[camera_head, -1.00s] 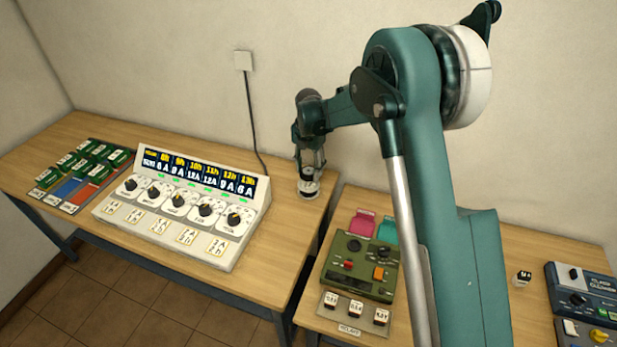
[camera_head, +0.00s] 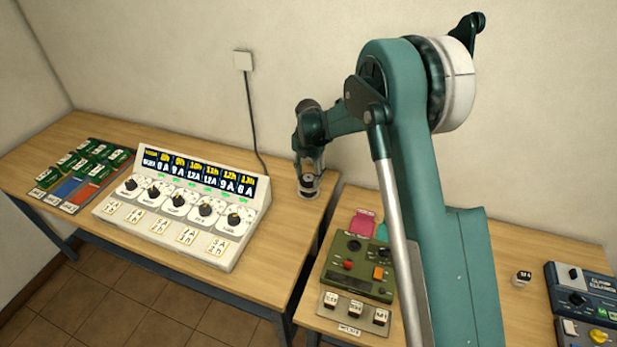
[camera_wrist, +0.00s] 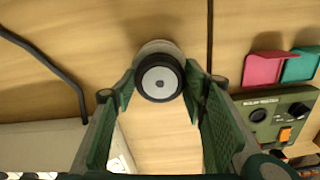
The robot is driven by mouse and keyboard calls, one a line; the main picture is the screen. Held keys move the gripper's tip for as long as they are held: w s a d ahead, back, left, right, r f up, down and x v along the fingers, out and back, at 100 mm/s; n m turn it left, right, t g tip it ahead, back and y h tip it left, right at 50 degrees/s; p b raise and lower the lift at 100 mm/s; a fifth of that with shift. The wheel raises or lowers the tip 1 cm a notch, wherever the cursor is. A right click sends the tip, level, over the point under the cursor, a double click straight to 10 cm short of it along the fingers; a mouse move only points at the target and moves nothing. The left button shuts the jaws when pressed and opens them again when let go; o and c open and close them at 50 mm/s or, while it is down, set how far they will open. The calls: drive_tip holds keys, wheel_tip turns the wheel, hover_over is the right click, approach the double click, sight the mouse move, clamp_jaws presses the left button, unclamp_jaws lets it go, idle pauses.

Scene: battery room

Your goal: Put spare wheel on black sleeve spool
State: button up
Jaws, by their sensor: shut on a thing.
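My gripper (camera_head: 309,180) is over the right end of the left table, low near the tabletop. In the wrist view its two green fingers (camera_wrist: 161,84) are shut on a round wheel (camera_wrist: 160,78) with a black rim and grey face, which I take to be the spare wheel. Directly behind the wheel is a pale round base (camera_wrist: 158,47), partly hidden. It also shows in the head view (camera_head: 309,193), standing on the table. I take it to be part of the spool; its black sleeve is not clearly seen. I cannot tell whether wheel and base touch.
A white console (camera_head: 175,235) with dials stands left of my gripper. A narrow gap separates this table from the right table, which holds a green control box (camera_head: 358,268) and pink and teal trays (camera_head: 362,224). A black cable (camera_head: 251,120) hangs on the wall.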

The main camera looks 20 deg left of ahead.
sight(309, 178)
drive_tip(key=shift+f, duration=0.15)
drive_tip(key=o, duration=1)
wheel_tip(309, 178, up, 12)
drive_tip(key=shift+r, duration=0.2)
idle(0.5)
